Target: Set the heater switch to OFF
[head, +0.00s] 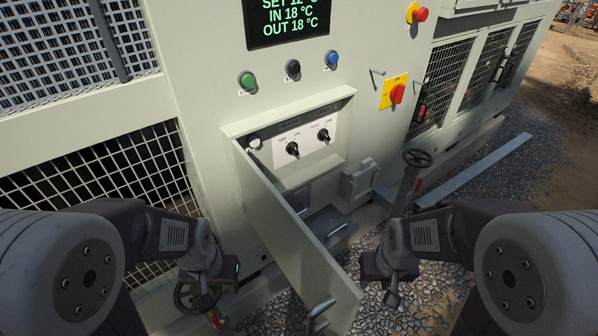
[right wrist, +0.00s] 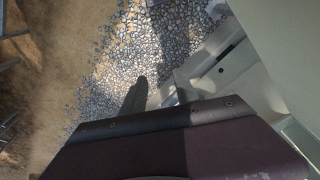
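The heater switch (head: 292,149) appears to be the left of two black rotary knobs on a white plate inside a recessed compartment. OFF and another small label stand above it; which way it points is too small to tell. The compartment door (head: 290,238) hangs open toward me. My left gripper (head: 203,296) is low, left of the door, away from the switch; its fingers are not clear. My right gripper (head: 390,287) is low, right of the door, pointing down. The right wrist view shows its two fingers (right wrist: 158,95) apart, with nothing between them.
A second knob (head: 323,136) is right of the heater switch. Green (head: 247,79), black (head: 293,68) and blue (head: 332,58) buttons sit above, under a display (head: 287,20). A red-and-yellow rotary switch (head: 396,93) and a handwheel (head: 417,158) are to the right.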

